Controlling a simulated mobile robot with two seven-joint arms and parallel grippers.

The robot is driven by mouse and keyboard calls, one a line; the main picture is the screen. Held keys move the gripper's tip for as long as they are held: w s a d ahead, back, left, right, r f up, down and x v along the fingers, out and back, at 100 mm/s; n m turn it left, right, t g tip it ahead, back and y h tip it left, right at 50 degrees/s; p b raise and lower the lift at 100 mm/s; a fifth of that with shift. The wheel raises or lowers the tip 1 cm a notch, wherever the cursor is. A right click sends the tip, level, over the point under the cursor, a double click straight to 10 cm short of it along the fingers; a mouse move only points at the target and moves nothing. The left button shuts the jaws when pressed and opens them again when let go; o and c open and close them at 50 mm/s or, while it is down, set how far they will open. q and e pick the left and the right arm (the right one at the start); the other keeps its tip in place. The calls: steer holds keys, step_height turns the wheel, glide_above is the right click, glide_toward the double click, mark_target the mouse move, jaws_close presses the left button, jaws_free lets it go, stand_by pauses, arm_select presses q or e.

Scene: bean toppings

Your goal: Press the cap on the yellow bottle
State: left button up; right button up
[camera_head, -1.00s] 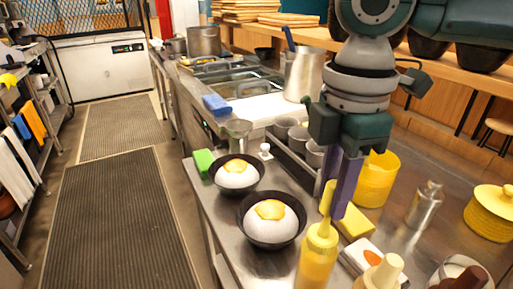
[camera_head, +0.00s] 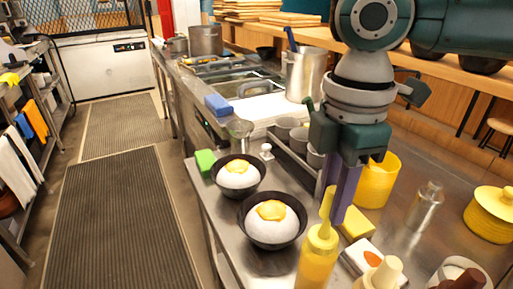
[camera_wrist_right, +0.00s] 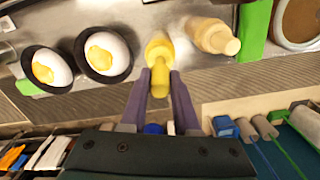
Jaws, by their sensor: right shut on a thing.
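The yellow bottle (camera_head: 318,262) stands upright near the front of the steel counter, with its long yellow cap (camera_head: 327,203) on top. My right gripper (camera_head: 341,208) points down with its purple fingers at the cap. In the right wrist view, the bottle (camera_wrist_right: 159,48) and its cap (camera_wrist_right: 160,78) sit between the two fingertips (camera_wrist_right: 160,82), and the gripper is shut on the cap. Part of the contact is hidden in the head view. My left gripper is out of view.
Two black bowls (camera_head: 249,228) (camera_head: 218,181) with white mounds and yellow topping stand left of the bottle. A cream-topped bottle (camera_head: 385,274) is close on its right. A yellow sponge (camera_head: 357,224) and a yellow container (camera_head: 378,180) are behind.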

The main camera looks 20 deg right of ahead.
steer(key=shift+f+b, duration=0.6)
steer(key=shift+f, duration=0.7)
steer(key=shift+f, duration=0.15)
steer(key=shift+f, duration=0.35)
steer(key=shift+f+p, duration=0.2)
steer(key=shift+p, duration=0.1)
steer(key=o, duration=1.5)
